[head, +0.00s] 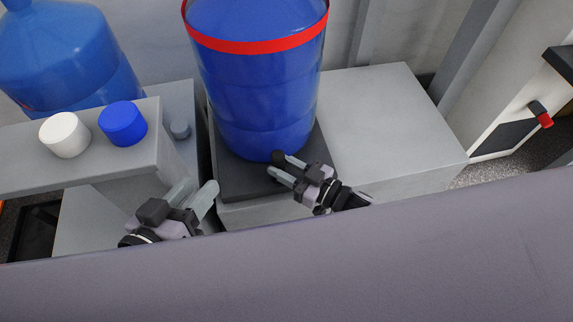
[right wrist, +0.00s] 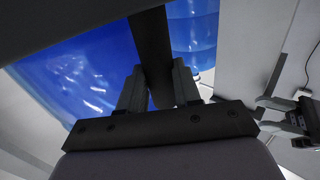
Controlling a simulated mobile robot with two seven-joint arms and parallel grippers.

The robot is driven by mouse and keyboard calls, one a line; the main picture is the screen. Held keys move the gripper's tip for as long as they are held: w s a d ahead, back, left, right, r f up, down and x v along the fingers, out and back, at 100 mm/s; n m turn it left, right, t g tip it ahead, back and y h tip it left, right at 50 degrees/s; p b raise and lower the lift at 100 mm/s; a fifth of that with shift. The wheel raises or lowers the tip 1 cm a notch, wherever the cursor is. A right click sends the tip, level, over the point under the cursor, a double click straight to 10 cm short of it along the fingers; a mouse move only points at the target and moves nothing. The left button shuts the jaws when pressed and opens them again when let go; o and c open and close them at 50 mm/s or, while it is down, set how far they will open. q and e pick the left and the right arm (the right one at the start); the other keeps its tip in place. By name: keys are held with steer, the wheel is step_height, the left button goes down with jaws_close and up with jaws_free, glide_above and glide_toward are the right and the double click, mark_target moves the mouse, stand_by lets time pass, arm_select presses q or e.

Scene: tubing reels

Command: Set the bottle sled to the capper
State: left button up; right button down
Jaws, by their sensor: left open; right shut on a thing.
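The bottle sled (head: 236,182), a dark grey plate, lies on a light grey block. A large blue bottle (head: 262,105) with a red band stands upright on it. My right gripper (head: 282,167) is at the sled's front right, shut on a dark bar that appears to be the sled's handle. In the right wrist view the bar (right wrist: 152,45) runs between both fingers. My left gripper (head: 195,194) is open and empty, left of the sled. A grey stand (head: 80,172), possibly the capper, carries a white cap (head: 64,135) and a blue cap (head: 123,124).
A second blue bottle (head: 65,55) stands behind the grey stand at the left. The light block's top (head: 385,110) is clear right of the sled. A white cabinet with a red-tipped knob (head: 541,114) stands at the far right.

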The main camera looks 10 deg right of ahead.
steer(key=shift+s+a, duration=0.15)
steer(key=shift+a, duration=0.2)
steer(key=c, duration=0.8)
jaws_free()
arm_select(q)
steer(key=shift+a, duration=0.15)
arm_select(e)
steer(key=shift+d, duration=0.15)
steer(key=shift+s+d, duration=0.2)
steer(key=shift+d, duration=0.05)
steer(key=p+v, duration=0.2)
steer(key=v, duration=0.3)
arm_select(q)
steer(key=shift+g, duration=0.3)
arm_select(e)
steer(key=shift+s+d, duration=0.4)
steer(key=shift+s, duration=0.05)
